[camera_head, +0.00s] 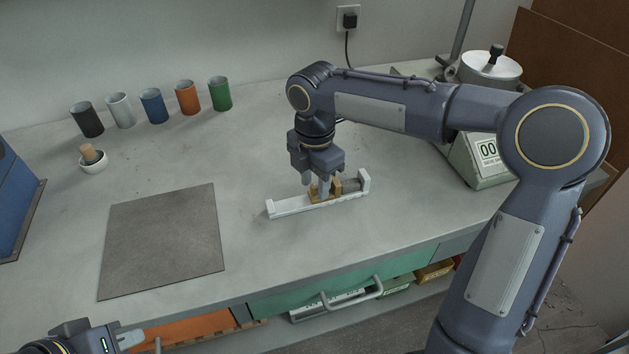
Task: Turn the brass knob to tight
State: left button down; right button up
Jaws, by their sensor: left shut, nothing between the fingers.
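A small white rail fixture (290,207) with raised ends lies on the bench near the middle. A brass-coloured part (350,186) sits on it, with a greyish piece beside it toward the right end. I cannot tell which brass piece is the knob. My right gripper (317,188) points down over the fixture, its fingertips at the brass part. The fingers hide some of the brass, and I cannot tell whether they grip it. My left gripper (130,337) is shut and empty, low at the left, in front of the bench's front edge and partly out of frame.
A grey square mat (163,240) lies left of the fixture. A green-grey device with a display (488,152) is at the right. Bare bench surrounds the fixture.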

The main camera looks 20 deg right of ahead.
jog(key=shift+c, duration=0.5)
grip_shut()
jog(key=shift+r+m+p, duration=0.25)
jog(key=shift+m+p, duration=0.15)
jog(key=shift+p, duration=0.15)
jog(key=shift+m+p, duration=0.4)
jog(key=shift+m, duration=0.3)
jog(key=shift+f+m+p, duration=0.15)
jog(key=shift+m+p, duration=0.15)
jog(key=shift+m, duration=0.6)
jog(key=shift+f+m, duration=0.1)
jog(key=shift+m, duration=0.2)
